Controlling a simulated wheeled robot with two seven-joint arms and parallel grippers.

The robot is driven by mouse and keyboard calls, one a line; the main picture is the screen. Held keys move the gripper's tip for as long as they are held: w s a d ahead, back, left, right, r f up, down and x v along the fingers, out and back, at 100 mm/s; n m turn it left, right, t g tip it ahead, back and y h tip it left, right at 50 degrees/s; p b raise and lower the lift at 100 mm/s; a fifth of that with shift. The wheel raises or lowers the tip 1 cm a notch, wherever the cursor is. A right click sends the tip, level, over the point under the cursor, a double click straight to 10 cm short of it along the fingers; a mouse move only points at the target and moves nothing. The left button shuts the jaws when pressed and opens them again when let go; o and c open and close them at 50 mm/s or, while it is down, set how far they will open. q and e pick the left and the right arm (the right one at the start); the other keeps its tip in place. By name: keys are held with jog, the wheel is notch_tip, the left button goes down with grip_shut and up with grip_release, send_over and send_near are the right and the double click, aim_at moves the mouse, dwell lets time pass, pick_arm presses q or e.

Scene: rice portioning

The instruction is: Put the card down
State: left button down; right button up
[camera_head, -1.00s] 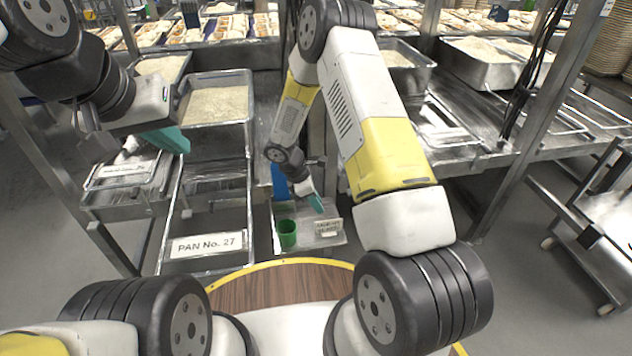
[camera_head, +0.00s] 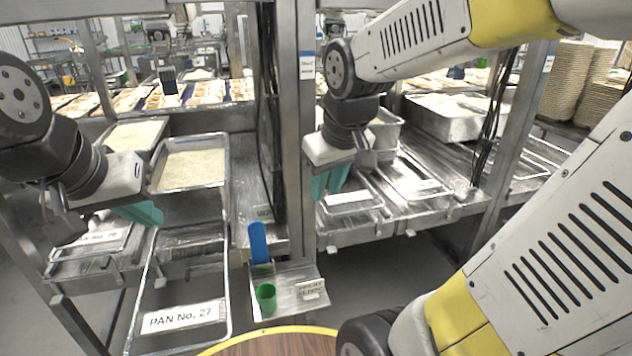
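My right gripper (camera_head: 330,182) hangs with its teal fingers pointing down over the right-hand shelf. No card is visible between its fingers, and whether they are apart cannot be told. A white card (camera_head: 347,197) lies on a metal tray just below and right of the fingertips. My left gripper (camera_head: 138,214) is at the left, beside the rice pans; its teal fingers overlap. Another pan card (camera_head: 100,239) is partly behind my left gripper. A small card (camera_head: 311,289) stands on the small front tray (camera_head: 286,273).
A green cup (camera_head: 266,297) and an upright blue tool (camera_head: 258,243) stand at the small tray. Rice pans (camera_head: 190,165) are at the left, another (camera_head: 446,118) at the right. A metal post (camera_head: 295,150) stands left of my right gripper.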

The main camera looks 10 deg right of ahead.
jog(key=s+a+r+m+t+y, duration=0.1)
jog(key=s+r+m, duration=0.2)
jog(key=s, duration=0.3)
jog(key=shift+s+a+t+y, duration=0.15)
jog(key=shift+s+t+y, duration=0.15)
jog(key=shift+t, duration=0.1)
